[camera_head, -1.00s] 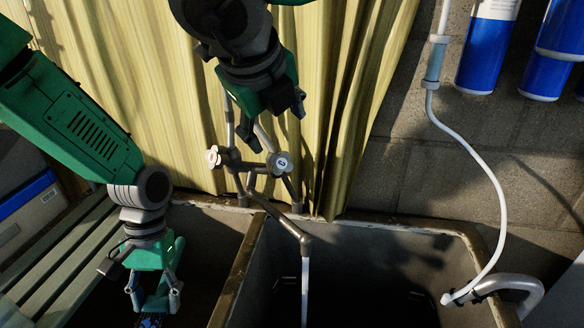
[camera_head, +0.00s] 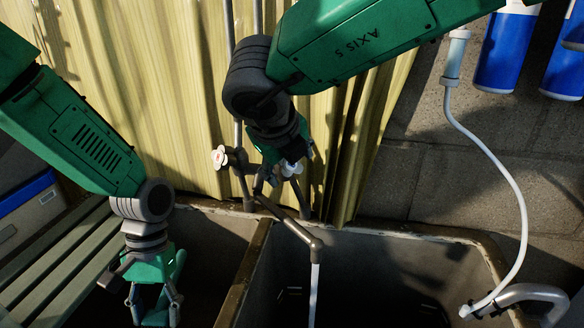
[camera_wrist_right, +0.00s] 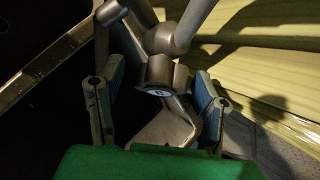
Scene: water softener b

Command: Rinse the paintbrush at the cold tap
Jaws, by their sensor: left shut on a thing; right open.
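The cold tap (camera_head: 290,169) is the right-hand knob of the faucet on the back wall. A pale straight stream (camera_head: 315,290) hangs from the spout (camera_head: 314,246) over the right basin. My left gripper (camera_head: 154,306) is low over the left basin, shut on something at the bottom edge. The paintbrush cannot be made out.
The other knob (camera_head: 219,157) is left of the cold tap. A divider (camera_head: 243,277) separates the two basins. A slatted bench (camera_head: 60,260) stands at left. A white hose (camera_head: 515,190) and blue cylinders (camera_head: 508,45) are at right.

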